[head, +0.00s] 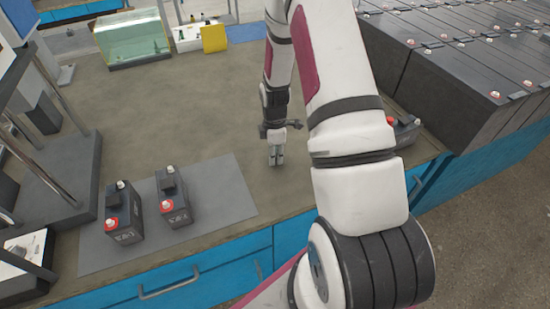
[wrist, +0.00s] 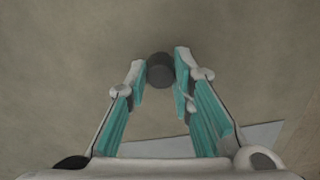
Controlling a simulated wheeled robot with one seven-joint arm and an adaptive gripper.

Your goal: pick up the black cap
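The black cap (wrist: 160,71) is a small dark cylinder on the brown bench top in the wrist view. It lies between the two fingertips of my gripper (wrist: 160,78). The fingers stand apart on either side of it, and the right fingertip is very close to it; I cannot tell whether either touches. In the head view my gripper (head: 276,155) points down at the bench, and the cap cannot be made out there.
Two black batteries (head: 124,212) stand on a grey mat (head: 228,190) at the left. A glass tank (head: 132,40) and a yellow block (head: 214,39) are at the back. Battery rows (head: 455,80) fill the right. The bench (head: 170,110) around my gripper is mostly clear.

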